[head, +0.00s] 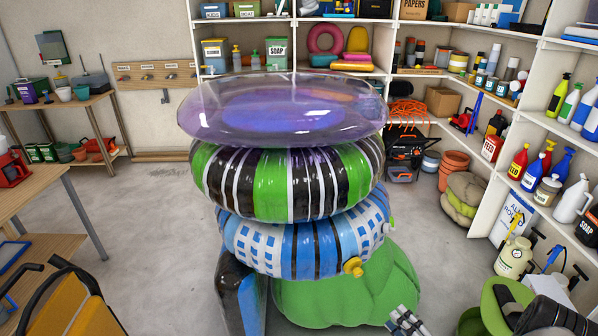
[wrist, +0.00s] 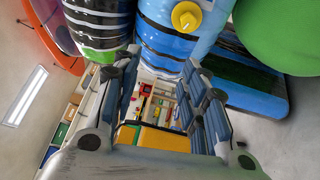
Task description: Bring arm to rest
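My gripper (wrist: 160,64) is open in the wrist view, its two ridged fingers spread apart. Nothing is held between them; only the distant room shows through the gap. In the head view a small part of my gripper (head: 405,321) shows at the bottom edge, right of centre. It is in front of a green rounded bulky object (head: 350,290). The rest of my arm is hidden or out of that view. No ice maker can be made out.
A stack of inflatable rings stands close ahead: clear purple (head: 280,110), green-black striped (head: 270,180) and blue-white (head: 300,240). The blue ring (wrist: 180,45) looms near the fingers in the wrist view. Loaded shelves (head: 505,190) line the right. Bare floor (head: 155,235) lies left.

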